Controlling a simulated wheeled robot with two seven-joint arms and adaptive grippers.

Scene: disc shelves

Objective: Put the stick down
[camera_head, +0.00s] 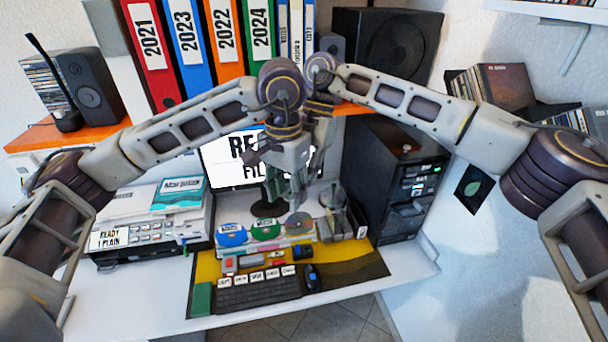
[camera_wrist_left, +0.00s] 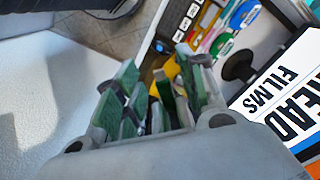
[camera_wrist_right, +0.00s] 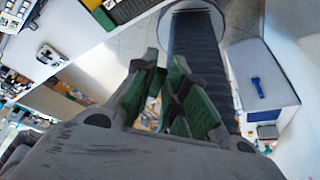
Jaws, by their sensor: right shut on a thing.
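My left gripper (camera_head: 298,195) hangs in front of the monitor, above the disc stand, fingers down. In the left wrist view its green-padded fingers (camera_wrist_left: 160,75) stand apart with nothing seen between them. My right gripper is mostly hidden behind the left wrist in the head view. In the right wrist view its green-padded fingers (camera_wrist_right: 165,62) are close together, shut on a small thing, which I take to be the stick. The stick itself is too hidden by the fingers to make out.
A printer (camera_head: 140,240) is left, a black tower (camera_head: 385,180) right. The desk's front right is clear.

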